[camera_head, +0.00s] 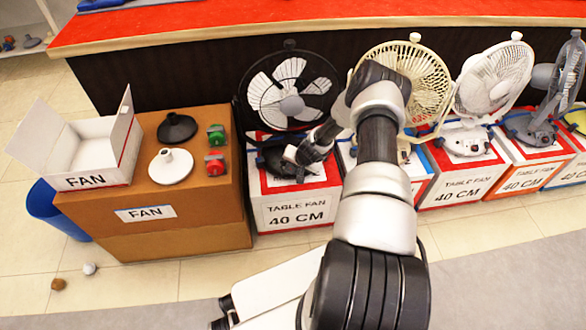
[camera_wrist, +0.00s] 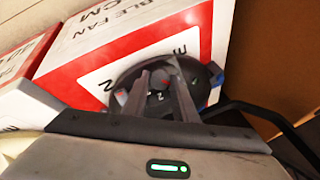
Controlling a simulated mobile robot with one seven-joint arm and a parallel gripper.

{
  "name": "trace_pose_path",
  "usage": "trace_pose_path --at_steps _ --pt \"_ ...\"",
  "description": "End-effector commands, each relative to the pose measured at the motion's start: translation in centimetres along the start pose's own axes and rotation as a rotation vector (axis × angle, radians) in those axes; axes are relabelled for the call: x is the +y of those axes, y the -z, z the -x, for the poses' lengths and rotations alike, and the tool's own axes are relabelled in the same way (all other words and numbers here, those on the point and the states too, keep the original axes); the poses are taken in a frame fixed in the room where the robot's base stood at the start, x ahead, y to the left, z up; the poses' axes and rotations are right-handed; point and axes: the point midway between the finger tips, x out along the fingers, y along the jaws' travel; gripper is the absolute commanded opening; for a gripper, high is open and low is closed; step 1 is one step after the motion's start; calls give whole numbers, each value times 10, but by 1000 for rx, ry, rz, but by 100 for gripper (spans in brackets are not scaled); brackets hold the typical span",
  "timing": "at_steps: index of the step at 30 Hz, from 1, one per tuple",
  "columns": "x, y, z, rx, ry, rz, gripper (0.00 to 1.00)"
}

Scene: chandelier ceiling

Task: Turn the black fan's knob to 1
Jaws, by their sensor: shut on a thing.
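The black fan (camera_head: 290,92) stands on a red and white box marked TABLE FAN 40 CM (camera_head: 296,209). Its dark base (camera_head: 270,160) lies on the box top; the base also shows in the wrist view (camera_wrist: 128,85). My gripper (camera_head: 308,152) reaches down to the base from the right. In the wrist view my gripper (camera_wrist: 160,90) has its two fingers around the small round knob (camera_wrist: 157,97) at the middle of the base, shut on it. The fingers partly hide the knob, and its setting is too small to read.
A brown box (camera_head: 210,215) to the left bears an open white FAN carton (camera_head: 88,150), two cone-shaped bases and small red and green parts. More fans on boxes, including a cream one (camera_head: 425,75), stand to the right. A red-topped counter (camera_head: 250,22) runs behind.

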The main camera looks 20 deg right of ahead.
Motion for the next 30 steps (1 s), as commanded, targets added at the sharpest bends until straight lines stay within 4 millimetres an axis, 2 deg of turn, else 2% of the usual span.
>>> trace_pose_path --at_steps 12,29,30 --pt "3 0 0 0 68 -197 3" --pt "2 -1 0 0 78 -224 3" --pt "2 -1 0 0 78 -224 31"
